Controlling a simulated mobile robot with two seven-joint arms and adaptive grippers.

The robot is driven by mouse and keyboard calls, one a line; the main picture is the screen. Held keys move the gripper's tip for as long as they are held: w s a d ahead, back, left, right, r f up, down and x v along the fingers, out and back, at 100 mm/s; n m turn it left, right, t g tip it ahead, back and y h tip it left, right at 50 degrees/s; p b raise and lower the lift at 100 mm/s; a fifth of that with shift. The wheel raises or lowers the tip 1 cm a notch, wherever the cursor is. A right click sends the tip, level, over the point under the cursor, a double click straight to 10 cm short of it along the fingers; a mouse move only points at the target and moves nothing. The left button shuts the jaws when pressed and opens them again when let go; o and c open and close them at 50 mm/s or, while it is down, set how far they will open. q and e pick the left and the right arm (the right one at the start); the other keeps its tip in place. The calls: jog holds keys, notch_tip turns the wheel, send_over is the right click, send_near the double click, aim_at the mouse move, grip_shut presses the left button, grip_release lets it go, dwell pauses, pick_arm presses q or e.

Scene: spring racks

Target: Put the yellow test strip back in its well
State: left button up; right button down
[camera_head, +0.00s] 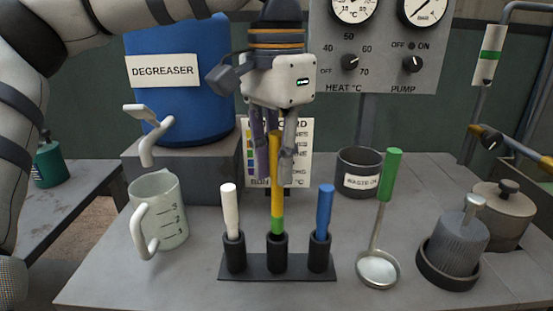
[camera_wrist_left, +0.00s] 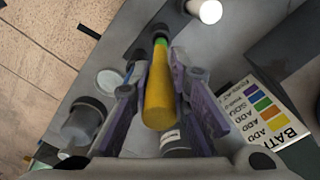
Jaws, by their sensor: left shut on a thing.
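The yellow test strip (camera_head: 277,190) stands upright, with a green band at its lower end. My left gripper (camera_head: 274,172) is shut on its upper part, fingers pointing down. The strip's lower end meets the mouth of the middle well of the black rack (camera_head: 277,273); I cannot tell how far inside it is. The wrist view shows the strip (camera_wrist_left: 158,95) between the fingers, its green end over the dark well. A white strip (camera_head: 229,197) stands in the left well and a blue strip (camera_head: 324,203) in the right well. My right gripper is not in view.
A measuring jug (camera_head: 172,225) stands left of the rack. A ladle with a green handle (camera_head: 390,175) and a dark grey knobbed object (camera_head: 460,240) are to the right. A mug (camera_head: 358,165) and a colour chart (camera_head: 300,170) stand behind. The bench in front is clear.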

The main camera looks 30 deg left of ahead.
aim_at(276, 132)
pick_arm(q)
jog(key=shift+f, duration=4.15)
jog(key=o, duration=0.9)
notch_tip(276, 132, up, 12)
jog(key=shift+r, duration=0.1)
